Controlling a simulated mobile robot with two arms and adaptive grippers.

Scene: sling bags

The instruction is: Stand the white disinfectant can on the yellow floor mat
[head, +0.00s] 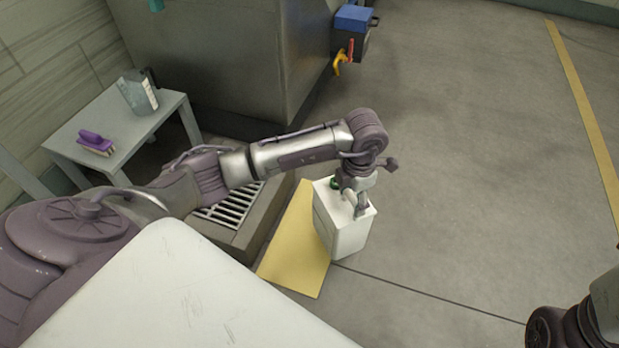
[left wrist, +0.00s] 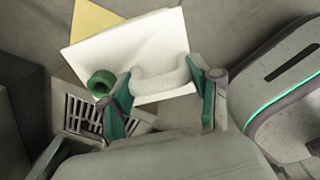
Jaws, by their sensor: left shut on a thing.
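The white disinfectant can (head: 343,228) is a boxy canister with a green cap (left wrist: 101,83) and a top handle (left wrist: 160,78). My left gripper (head: 357,203) is shut on the handle from above; in the left wrist view its teal-padded fingers sit at the handle's two ends. The yellow floor mat (head: 293,262) lies on the floor, and the can covers part of its right side in the head view. The can looks nearly upright; I cannot tell whether its base touches anything. A mat corner also shows in the left wrist view (left wrist: 90,20). My right gripper is out of view.
A raised block with a floor grate (head: 232,207) borders the mat's left. A grey table (head: 125,135) holds a purple brush (head: 96,142) and a grey container (head: 138,92). A large metal cabinet (head: 225,60) stands behind. Open floor lies to the right.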

